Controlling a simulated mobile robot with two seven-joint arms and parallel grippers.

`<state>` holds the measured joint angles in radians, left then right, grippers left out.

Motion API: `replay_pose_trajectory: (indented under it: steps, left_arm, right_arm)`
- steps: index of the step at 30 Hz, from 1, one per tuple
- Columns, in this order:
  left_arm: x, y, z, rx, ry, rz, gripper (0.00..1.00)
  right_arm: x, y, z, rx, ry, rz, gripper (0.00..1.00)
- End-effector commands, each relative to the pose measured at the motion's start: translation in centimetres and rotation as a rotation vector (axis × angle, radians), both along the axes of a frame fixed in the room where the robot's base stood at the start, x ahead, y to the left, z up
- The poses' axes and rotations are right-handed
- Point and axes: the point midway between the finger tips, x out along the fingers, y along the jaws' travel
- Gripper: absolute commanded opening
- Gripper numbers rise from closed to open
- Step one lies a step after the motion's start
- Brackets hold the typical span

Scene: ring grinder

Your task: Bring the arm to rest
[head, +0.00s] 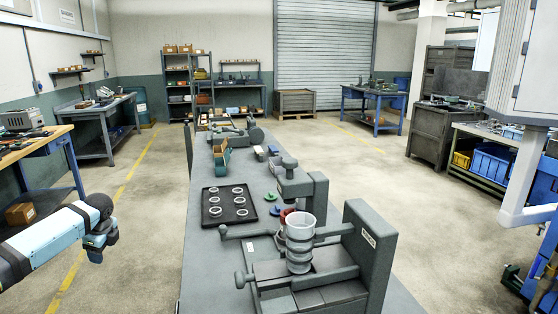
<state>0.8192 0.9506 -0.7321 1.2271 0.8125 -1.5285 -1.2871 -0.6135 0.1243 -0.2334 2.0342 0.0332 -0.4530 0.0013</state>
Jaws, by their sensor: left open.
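My left arm comes in from the left edge, and its gripper (98,246) hangs over the floor, left of the long bench (207,268) and apart from it. The gripper is open, with nothing visible in it. The ring grinder (368,252), a grey-green machine, stands at the bench's near end. A pale, cup-shaped piece with stacked rings (300,240) stands upright at its middle. A black tray (207,216) with several pale rings lies on the bench left of the grinder. My right gripper is not in view.
Green and red round pieces (270,197) lie between tray and grinder. More machines and a small green bin (221,156) stand farther along the bench. A wood-topped workbench (34,146) is at the left. Open floor (140,190) lies between it and the long bench.

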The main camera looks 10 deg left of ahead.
Motion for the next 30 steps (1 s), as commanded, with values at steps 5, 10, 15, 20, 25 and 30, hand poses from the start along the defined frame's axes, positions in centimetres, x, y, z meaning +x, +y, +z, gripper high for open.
replay_pose_trajectory:
  steps: [5,10,15,20,25,30]
  left_arm:
    - [-3.2,-2.7,-7.9,0.027,-0.121,0.045,0.62]
    - [-7.1,-5.8,-13.7,0.004,-0.264,0.082,0.62]
    - [-12.0,-9.2,-18.0,-0.067,-0.399,0.115,0.62]
    - [-17.2,-12.7,-20.5,-0.176,-0.51,0.144,0.62]
    - [-22.8,-16.6,-21.4,-0.323,-0.599,0.176,0.62]
    - [-27.1,-19.5,-21.2,-0.451,-0.646,0.204,0.62]
  right_arm:
    - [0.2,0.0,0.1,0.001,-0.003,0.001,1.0]
    - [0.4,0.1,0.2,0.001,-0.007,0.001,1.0]
    - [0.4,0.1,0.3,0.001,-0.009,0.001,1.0]
    - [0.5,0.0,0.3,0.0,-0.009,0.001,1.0]
    - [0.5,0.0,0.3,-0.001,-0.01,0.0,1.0]
    - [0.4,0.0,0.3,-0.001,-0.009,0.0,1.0]
